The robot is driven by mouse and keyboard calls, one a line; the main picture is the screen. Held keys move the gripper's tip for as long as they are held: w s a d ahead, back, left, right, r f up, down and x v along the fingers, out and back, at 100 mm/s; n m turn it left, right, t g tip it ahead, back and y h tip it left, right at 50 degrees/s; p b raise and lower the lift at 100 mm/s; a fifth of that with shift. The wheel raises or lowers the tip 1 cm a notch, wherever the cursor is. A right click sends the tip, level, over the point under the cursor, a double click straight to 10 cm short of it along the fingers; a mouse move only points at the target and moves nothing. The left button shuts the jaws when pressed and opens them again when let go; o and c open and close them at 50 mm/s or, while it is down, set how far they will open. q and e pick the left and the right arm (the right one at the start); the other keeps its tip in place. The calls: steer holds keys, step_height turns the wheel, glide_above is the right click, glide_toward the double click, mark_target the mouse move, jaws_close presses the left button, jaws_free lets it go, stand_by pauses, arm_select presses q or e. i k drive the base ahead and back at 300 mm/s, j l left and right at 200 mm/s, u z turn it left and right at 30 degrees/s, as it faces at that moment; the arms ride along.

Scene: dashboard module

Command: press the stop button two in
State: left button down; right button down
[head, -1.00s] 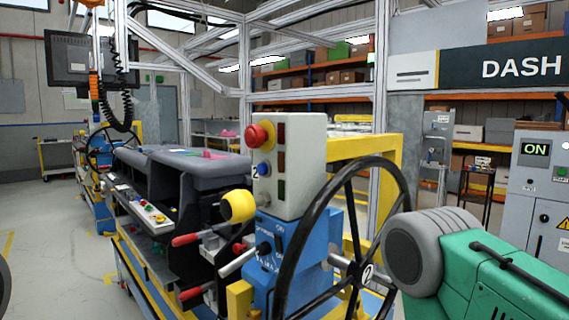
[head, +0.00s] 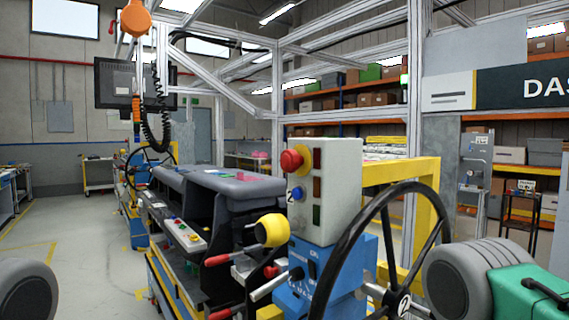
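The red mushroom stop button (head: 291,160) sits on the left side of the upper front of a grey control box (head: 340,190), in the middle of the head view. A small blue button (head: 297,194) is below it, next to a number 2. Dark coloured indicators run down the box's face. The red button stands out from the box, and nothing touches it. Neither of my grippers shows in the head view.
A black handwheel (head: 345,245) marked 2 stands in front and right of the box. A yellow ball knob (head: 272,230) and red-tipped levers (head: 217,260) stick out to its left. A dark dashboard module (head: 220,185) lies behind. Floor at left (head: 85,215) is clear.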

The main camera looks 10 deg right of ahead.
mark_target(286, 160)
steer(key=j+z, duration=0.35)
steer(key=j, duration=2)
steer(key=k, duration=0.05)
